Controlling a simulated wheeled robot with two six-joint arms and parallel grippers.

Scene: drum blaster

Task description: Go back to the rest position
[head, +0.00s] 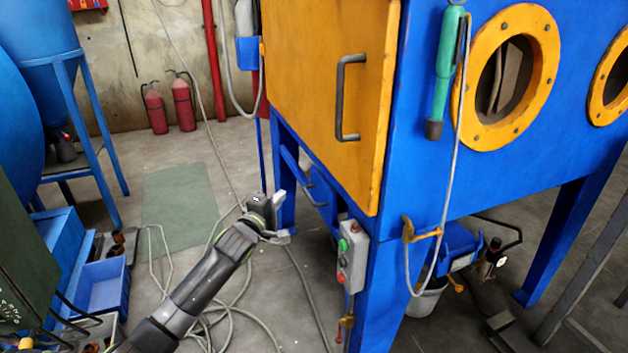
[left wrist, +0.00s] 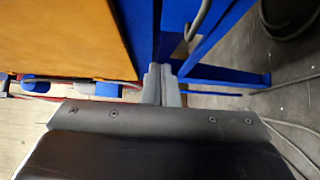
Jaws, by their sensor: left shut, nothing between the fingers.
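My left gripper (head: 280,216) is in front of the blue blaster cabinet (head: 440,190), below its orange door (head: 330,85). In the left wrist view its two fingers (left wrist: 161,85) are together with nothing between them. The black handle (head: 347,98) of the door is above and to the right of the gripper in the head view. The left arm reaches in from the bottom left. My right gripper is in neither view.
A grey button box (head: 352,258) hangs on the cabinet leg, right of the gripper. Hoses (head: 235,300) lie on the floor below. Fire extinguishers (head: 183,103) stand by the wall. A blue crate (head: 103,287) is at left. Floor around the green mat (head: 178,205) is fairly open.

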